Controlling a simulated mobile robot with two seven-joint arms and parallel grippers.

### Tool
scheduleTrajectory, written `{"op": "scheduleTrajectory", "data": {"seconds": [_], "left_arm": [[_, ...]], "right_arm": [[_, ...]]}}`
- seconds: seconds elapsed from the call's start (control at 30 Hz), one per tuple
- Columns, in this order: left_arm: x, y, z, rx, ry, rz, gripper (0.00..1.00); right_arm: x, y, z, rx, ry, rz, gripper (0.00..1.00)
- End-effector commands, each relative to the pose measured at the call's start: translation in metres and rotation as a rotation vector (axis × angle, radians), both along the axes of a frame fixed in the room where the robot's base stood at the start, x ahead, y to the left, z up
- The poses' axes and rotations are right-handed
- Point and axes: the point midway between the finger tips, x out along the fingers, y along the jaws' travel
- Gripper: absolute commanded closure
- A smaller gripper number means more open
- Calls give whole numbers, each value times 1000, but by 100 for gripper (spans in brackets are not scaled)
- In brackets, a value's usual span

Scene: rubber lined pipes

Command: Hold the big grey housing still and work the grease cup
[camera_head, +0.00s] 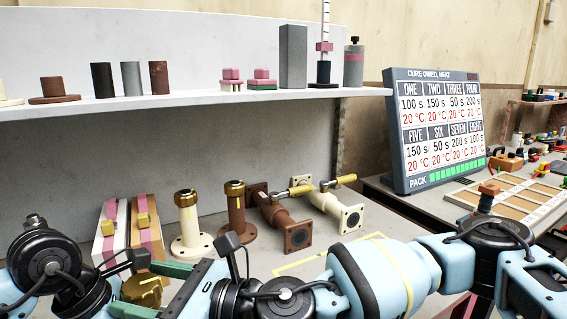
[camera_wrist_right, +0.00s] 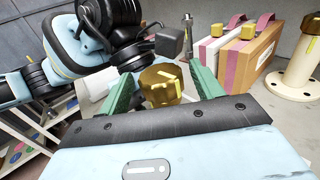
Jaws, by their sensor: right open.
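A brass-coloured round cap with yellow marks (camera_wrist_right: 160,85), which looks like the grease cup, sits between the two green fingers of my right gripper (camera_wrist_right: 162,88). The fingers are open, one on each side, with gaps to the cap. In the head view the cap (camera_head: 142,291) shows at the lower left beside my right gripper (camera_head: 152,289). A pale grey part (camera_wrist_right: 97,85) behind the left finger may be the housing; most of it is hidden. My left arm's black wrist is close behind the cap; its fingers are hidden.
Two boxes with pink straps (camera_head: 146,225) stand just behind the grippers. Flanged pipes, cream (camera_head: 189,225) and brown (camera_head: 237,215), stand to their right. A shelf (camera_head: 200,103) with cylinders and blocks runs above. A display board (camera_head: 437,130) stands at the right.

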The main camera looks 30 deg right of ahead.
Motion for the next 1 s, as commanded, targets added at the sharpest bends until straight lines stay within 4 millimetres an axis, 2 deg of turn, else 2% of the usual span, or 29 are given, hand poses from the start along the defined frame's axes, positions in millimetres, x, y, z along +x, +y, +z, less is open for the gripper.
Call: {"op": "scheduleTrajectory", "data": {"seconds": [0.73, 1.0], "left_arm": [[0, -1, 2, -3, -3, 0, 100], [0, 0, 2, -3, -2, 0, 100]], "right_arm": [[5, -4, -1, 0, 4, 357, 31], [-10, -51, -2, -2, 3, 349, 31]]}}
